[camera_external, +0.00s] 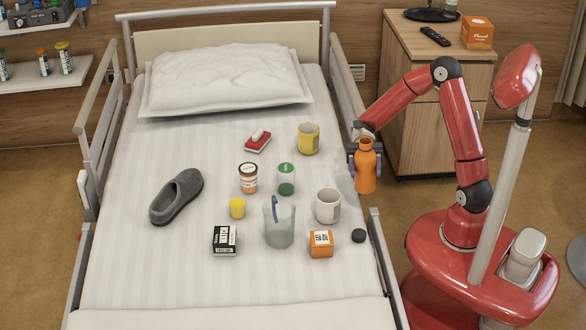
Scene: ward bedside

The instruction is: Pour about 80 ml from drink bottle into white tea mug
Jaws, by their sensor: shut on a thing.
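My gripper (351,159) is shut on the orange drink bottle (366,172) at the right edge of the bed. The bottle is upright, and its lower end is near the bed's right side; I cannot tell how far it is above the surface. The white tea mug (326,206) stands upright on the bed, to the lower left of the bottle and apart from it. The inside of the mug is mostly hidden, and its contents cannot be told. The fingers are partly hidden by the bottle.
Near the mug stand a clear jug (279,227), an orange box (320,244), a dark round object (358,236) and a green-lidded jar (286,180). A yellow mug (308,139) is farther back. Bed rails (347,85) line the right side. The bed's front is clear.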

